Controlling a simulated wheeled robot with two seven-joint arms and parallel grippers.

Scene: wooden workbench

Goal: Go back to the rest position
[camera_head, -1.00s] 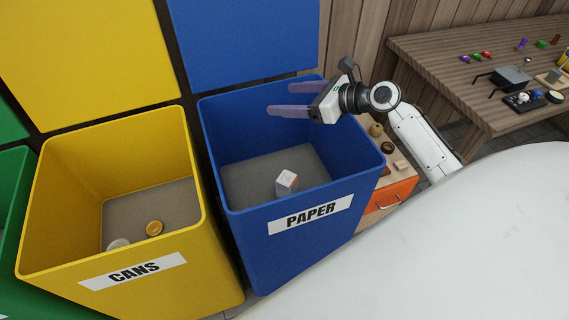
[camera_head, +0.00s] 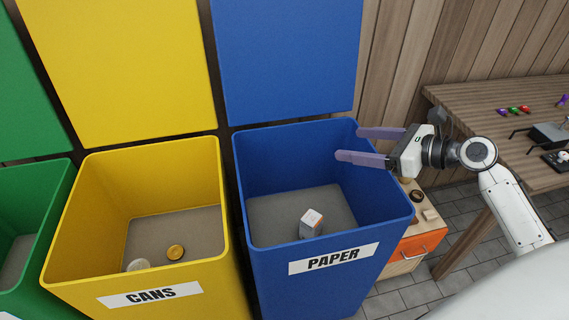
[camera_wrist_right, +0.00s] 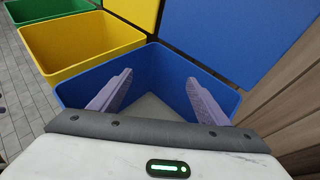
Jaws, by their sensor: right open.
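My right gripper (camera_head: 362,144) is open and empty, with its two purple fingers spread over the right back part of the blue PAPER bin (camera_head: 318,284). In the right wrist view the open fingers (camera_wrist_right: 158,92) point over the blue bin (camera_wrist_right: 180,62), with nothing between them. A small white box (camera_head: 311,223) lies on the bin's floor, apart from the gripper. My left gripper is not in view.
A green bin (camera_head: 38,200) stands at the far left. At right are an orange-drawer cabinet (camera_head: 422,245) and a wooden workbench (camera_head: 480,115) with several objects. Wooden wall panels rise behind.

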